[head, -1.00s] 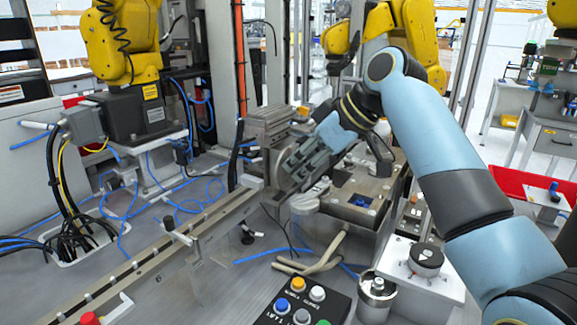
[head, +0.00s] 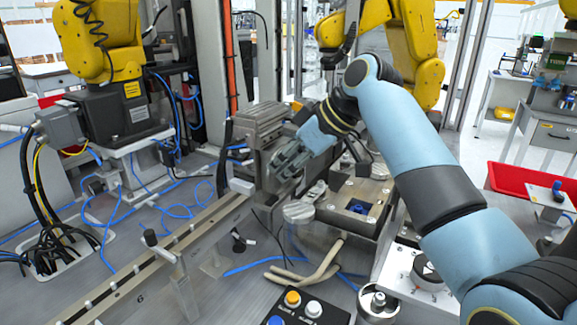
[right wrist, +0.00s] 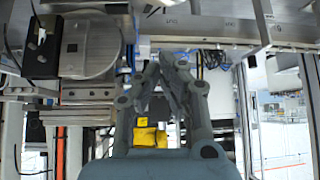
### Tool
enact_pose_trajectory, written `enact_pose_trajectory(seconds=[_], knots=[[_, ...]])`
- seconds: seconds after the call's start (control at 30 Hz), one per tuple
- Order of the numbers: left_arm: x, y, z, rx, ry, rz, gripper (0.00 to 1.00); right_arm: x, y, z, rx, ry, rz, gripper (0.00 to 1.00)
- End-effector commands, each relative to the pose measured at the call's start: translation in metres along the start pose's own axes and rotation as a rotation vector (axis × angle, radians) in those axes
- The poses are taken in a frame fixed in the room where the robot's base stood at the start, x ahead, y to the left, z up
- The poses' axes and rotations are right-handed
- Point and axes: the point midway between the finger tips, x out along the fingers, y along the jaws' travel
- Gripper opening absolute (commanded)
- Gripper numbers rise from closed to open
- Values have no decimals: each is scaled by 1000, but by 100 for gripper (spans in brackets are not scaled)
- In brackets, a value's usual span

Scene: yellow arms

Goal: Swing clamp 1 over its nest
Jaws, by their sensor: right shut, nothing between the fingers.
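The nest plate (head: 335,207) is a metal fixture right of the picture's middle in the head view. It has a square recess with a blue part (head: 358,208) in it. Small grey and dark clamp-like pieces (head: 315,192) stand at its left edge; I cannot tell which is clamp 1 or how it is turned. My right gripper (head: 280,172) is shut and empty, just left of and above the nest. It also shows in the right wrist view (right wrist: 168,62), fingers together, near a round metal part (right wrist: 90,50). My left gripper is not in view.
A rail (head: 160,262) runs from lower left towards the fixture. A ribbed metal block (head: 262,122) stands behind my right gripper. A button box (head: 308,308) and a metal cup (head: 378,302) are in front. Blue hoses lie on the table. Yellow robot arms (head: 110,40) stand behind.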

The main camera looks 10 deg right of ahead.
Motion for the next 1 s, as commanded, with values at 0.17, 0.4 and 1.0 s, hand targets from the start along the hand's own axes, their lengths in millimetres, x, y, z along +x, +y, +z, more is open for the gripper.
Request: enact_pose_trajectory(seconds=[0.17,0.4,1.0], knots=[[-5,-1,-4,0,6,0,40,38,-1,-1,2,-1,-4,0],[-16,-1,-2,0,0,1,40,64,1,10,1,-3,2,0],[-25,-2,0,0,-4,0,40,49,0,33,0,0,1,0]])
